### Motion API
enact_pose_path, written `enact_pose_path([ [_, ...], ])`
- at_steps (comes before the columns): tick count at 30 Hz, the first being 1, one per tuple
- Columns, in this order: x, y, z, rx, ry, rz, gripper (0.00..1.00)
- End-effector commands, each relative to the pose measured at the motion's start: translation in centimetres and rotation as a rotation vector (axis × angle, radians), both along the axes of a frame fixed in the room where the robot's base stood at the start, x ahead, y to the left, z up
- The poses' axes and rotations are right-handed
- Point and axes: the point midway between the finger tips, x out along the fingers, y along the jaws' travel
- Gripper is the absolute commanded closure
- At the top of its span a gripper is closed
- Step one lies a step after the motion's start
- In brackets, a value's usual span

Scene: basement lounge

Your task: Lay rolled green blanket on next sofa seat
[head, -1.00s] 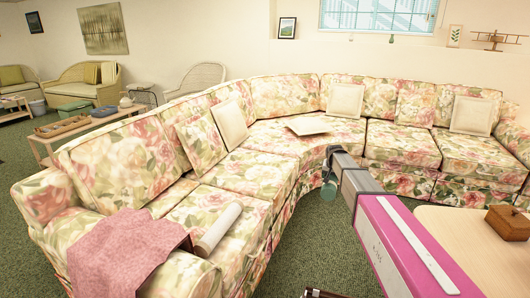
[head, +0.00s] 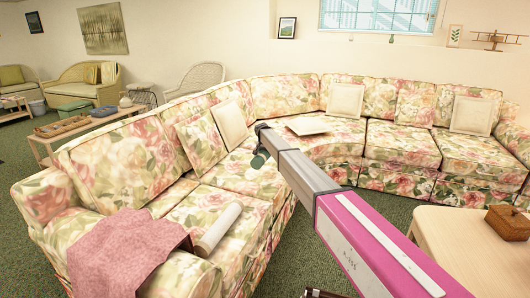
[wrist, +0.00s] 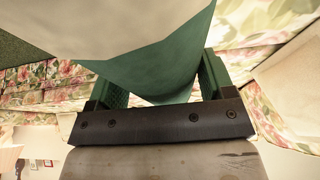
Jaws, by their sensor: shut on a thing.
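My gripper (head: 261,143) is shut on the rolled green blanket (head: 258,161), held over the left run of the floral sectional sofa (head: 150,165). In the head view only a small dark green end of the blanket shows below the gripper. In the wrist view, green cloth (wrist: 165,72) lies between the two finger pads, with a large pale surface in front at the upper left. The sofa seat (head: 238,170) is under and around the gripper. Whether the blanket touches it I cannot tell.
A cream roll (head: 217,228) lies on the near seat, with a pink throw (head: 130,250) over the near armrest. A flat beige item (head: 308,125) lies on the corner seat. Cushions lean on the backs. A wooden table (head: 470,235) stands at the right.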

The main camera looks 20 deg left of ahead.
Motion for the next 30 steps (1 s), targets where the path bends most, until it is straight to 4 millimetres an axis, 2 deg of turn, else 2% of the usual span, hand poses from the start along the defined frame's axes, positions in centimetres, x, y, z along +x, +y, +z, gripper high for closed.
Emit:
enact_pose_path([
  [3, 0.2, 0.9, 0.0, -0.001, -0.001, -0.001, 0.56],
  [11, 0.2, 0.9, -1.2, -0.001, -0.001, -0.001, 0.56],
  [30, 0.2, 0.9, -8.5, 0.0, -0.001, -0.001, 0.56],
])
